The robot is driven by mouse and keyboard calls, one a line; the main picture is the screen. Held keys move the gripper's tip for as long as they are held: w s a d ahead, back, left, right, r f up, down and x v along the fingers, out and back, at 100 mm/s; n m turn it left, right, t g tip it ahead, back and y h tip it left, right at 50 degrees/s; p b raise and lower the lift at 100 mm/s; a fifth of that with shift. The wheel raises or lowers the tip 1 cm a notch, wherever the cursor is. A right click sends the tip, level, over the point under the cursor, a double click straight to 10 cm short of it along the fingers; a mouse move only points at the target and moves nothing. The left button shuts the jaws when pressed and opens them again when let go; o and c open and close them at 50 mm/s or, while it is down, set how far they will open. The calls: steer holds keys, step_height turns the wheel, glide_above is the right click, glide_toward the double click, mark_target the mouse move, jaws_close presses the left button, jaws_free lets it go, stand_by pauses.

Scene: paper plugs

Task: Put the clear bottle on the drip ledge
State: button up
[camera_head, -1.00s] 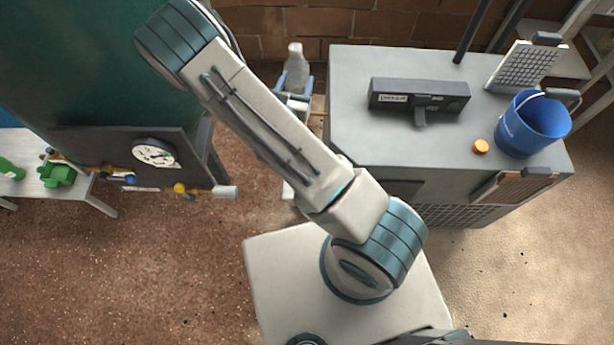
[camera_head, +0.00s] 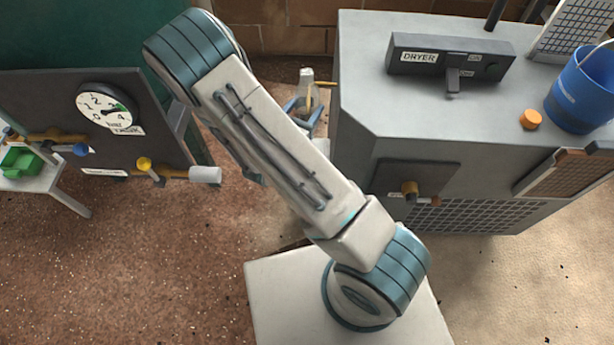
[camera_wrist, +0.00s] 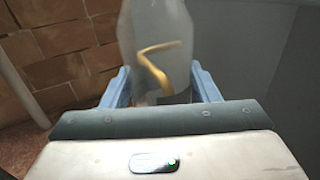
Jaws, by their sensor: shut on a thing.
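The clear bottle (camera_head: 306,90) stands upright in my gripper (camera_head: 303,112), beyond my arm and beside the left side of the grey dryer cabinet. In the wrist view the clear bottle (camera_wrist: 158,35) is between the two blue fingers of my gripper (camera_wrist: 162,88), which are shut on it. A bent ochre pipe (camera_wrist: 158,65) shows through or just behind the bottle. I cannot pick out the drip ledge for certain in either view.
The grey dryer cabinet (camera_head: 365,90) carries a dark dryer panel (camera_head: 450,60), an orange cap (camera_head: 530,119) and a blue bucket (camera_head: 580,95). A brick wall (camera_wrist: 60,55) is behind; floor lies between.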

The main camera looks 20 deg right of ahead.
steer(key=shift+m+g+h, duration=0.6)
steer(key=shift+g, duration=0.1)
steer(key=f+b, duration=0.4)
steer(key=f, duration=0.2)
steer(key=s+f+b, duration=0.1)
steer(key=f+b, duration=0.3)
steer(key=f, duration=0.2)
steer(key=f+b, duration=0.4)
steer(key=f, duration=0.3)
steer(key=shift+s+a, duration=0.1)
steer(key=shift+s, duration=0.05)
steer(key=shift+f+b, duration=0.1)
steer(key=shift+b, duration=0.2)
steer(key=shift+f, duration=0.15)
steer(key=o, duration=0.9)
steer(key=shift+s+a+r, duration=0.1)
steer(key=shift+r, duration=0.15)
steer(key=p+v, duration=0.3)
steer(key=v, duration=0.8)
steer(key=shift+s+a+f, duration=0.1)
steer(key=shift+s+a, duration=0.2)
